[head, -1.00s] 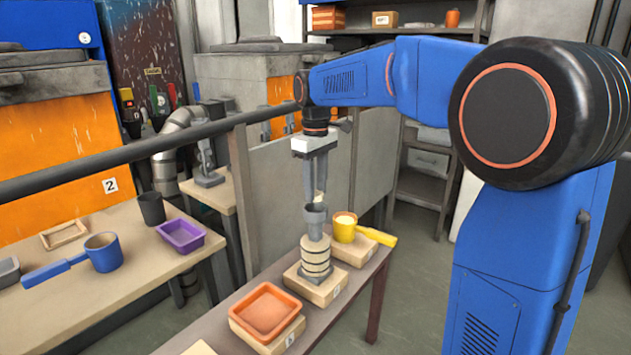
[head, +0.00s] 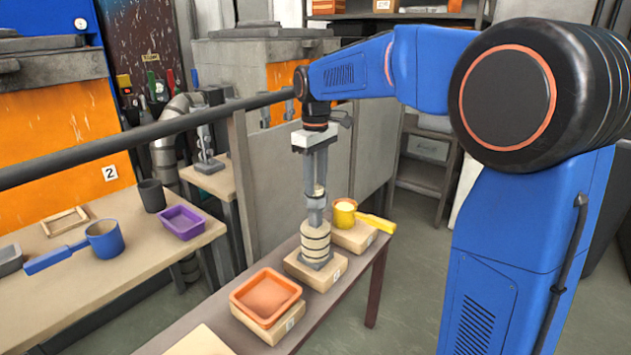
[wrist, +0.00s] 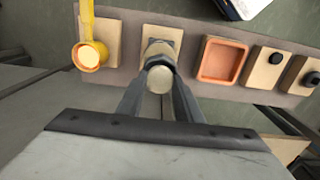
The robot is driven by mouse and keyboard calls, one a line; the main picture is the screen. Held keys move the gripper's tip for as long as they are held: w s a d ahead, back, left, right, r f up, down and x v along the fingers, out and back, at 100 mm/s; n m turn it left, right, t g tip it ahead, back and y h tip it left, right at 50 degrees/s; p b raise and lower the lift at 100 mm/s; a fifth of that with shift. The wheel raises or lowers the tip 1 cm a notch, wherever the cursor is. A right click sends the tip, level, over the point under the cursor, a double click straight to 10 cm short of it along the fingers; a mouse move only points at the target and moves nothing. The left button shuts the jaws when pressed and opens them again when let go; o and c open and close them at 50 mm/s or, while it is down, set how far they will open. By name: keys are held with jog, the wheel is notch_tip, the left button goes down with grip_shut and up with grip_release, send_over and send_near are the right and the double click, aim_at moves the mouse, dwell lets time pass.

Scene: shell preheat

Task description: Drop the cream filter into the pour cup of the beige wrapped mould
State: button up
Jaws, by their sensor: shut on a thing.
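The cream filter (wrist: 159,80) is a small pale disc held between the fingertips of my gripper (wrist: 159,73) in the wrist view. My gripper (head: 316,190) is shut on it and points straight down in the head view, where only a cream sliver shows between the fingers. The beige wrapped mould (head: 316,242) stands upright with dark bands around it. Its grey pour cup (head: 315,213) is on top, directly under or at my fingertips. The fingers partly hide the cup, so I cannot tell if the filter is inside its rim.
A yellow ladle (head: 345,213) with pale contents stands on a block behind the mould, its handle pointing right. An orange tray (head: 266,297) sits on a block in front. The left table holds a blue ladle (head: 104,239) and a purple tray (head: 181,220). A rail (head: 150,132) crosses at left.

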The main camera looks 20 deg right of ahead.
aim_at(317, 188)
jog(key=o, duration=1.1)
notch_tip(317, 188, up, 17)
jog(key=shift+r, duration=0.2)
jog(key=s+d+f+m+t, duration=0.15)
jog(key=s+f, duration=0.25)
jog(key=s, duration=0.5)
jog(key=s+d+f+m+t, duration=0.1)
jog(key=s+d+f+m, duration=0.15)
jog(key=s+f, duration=0.4)
jog(key=s+d+f+m, duration=0.1)
jog(key=s+f, duration=0.4)
jog(key=s, duration=0.1)
jog(key=s+d+f+m+t, duration=0.1)
jog(key=s+f, duration=0.5)
jog(key=s+d+f+m+t, duration=0.1)
jog(key=s+f, duration=0.4)
jog(key=s, duration=0.1)
jog(key=shift+f, duration=0.25)
